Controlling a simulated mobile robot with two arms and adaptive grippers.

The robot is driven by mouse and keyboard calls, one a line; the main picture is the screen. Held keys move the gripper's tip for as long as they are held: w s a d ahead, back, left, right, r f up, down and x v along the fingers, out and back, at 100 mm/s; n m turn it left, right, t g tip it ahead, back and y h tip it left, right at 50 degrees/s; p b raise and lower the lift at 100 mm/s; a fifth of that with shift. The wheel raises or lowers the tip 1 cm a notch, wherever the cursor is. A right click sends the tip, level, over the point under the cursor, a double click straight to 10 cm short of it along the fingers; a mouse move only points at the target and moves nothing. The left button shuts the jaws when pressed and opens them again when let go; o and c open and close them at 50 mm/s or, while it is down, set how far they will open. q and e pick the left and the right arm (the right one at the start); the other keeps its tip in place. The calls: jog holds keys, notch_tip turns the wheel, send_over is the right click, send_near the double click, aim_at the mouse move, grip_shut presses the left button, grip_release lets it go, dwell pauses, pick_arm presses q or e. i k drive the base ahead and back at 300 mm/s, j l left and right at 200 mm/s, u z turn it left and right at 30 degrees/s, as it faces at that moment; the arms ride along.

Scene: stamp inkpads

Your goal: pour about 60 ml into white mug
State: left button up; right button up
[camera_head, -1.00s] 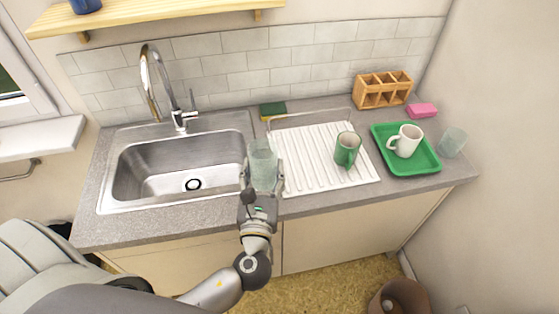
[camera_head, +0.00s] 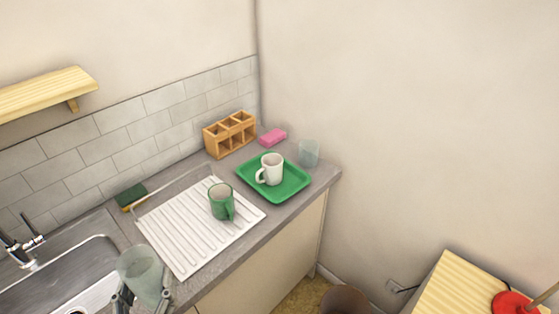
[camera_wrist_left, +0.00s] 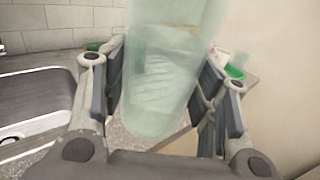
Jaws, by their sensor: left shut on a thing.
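The white mug (camera_head: 272,170) stands upright on a green tray (camera_head: 297,190) at the right end of the counter, its handle toward the left. My left gripper (camera_head: 143,298) is shut on a clear greenish glass (camera_head: 140,267), which it holds upright near the sink's right edge, left of the mug and well apart from it. In the left wrist view the glass (camera_wrist_left: 165,75) stands between the two fingers (camera_wrist_left: 157,95). I cannot tell how much liquid is in it. My right gripper is not in view.
A green mug (camera_head: 221,203) stands on the white drainboard (camera_head: 185,240), between the held glass and the tray. A wooden rack (camera_head: 230,135), a pink sponge (camera_head: 272,137) and another clear glass (camera_head: 309,153) surround the tray. The wall rises close on the right.

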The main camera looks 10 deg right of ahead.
aim_at(271, 163)
jog(key=j+z, duration=0.5)
jog(key=k+j+z, duration=0.1)
jog(key=j+z, duration=0.35)
jog(key=i+j, duration=0.1)
jog(key=i, duration=0.4)
